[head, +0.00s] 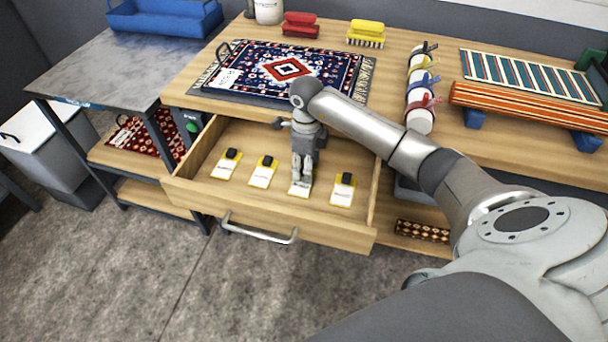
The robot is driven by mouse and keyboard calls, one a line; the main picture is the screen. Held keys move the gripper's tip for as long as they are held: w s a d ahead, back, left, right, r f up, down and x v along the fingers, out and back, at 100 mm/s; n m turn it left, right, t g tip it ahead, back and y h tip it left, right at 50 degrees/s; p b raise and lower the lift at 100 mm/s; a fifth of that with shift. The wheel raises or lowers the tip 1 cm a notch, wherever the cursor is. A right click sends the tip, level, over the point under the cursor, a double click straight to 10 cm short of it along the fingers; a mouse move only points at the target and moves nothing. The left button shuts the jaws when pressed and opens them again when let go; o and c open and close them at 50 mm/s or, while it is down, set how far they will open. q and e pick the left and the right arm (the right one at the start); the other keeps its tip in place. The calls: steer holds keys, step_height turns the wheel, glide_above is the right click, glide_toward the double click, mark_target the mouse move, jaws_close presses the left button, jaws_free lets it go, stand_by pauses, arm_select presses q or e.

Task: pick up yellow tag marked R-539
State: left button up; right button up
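Several white tags with yellow tops and black clips lie in a row in the open wooden drawer (215,210): one at the left (226,165), one beside it (263,173), one under my gripper (299,190) and one at the right (343,190). Their print is too small to read, so I cannot tell which is R-539. My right gripper (301,180) points down over the third tag from the left and hides its upper part. I cannot tell whether its fingers are shut on that tag. My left gripper is not in view.
The wooden worktop (395,50) above the drawer holds a patterned rug (330,65), red (300,25) and yellow (366,33) brushes, a white roll with coloured ties (419,115) and a striped rug (530,75). A grey side table (110,70) with a blue tray (165,18) stands left.

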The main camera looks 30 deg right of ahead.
steer(key=shift+f, duration=0.1)
steer(key=shift+c, duration=0.3)
steer(key=c, duration=0.8)
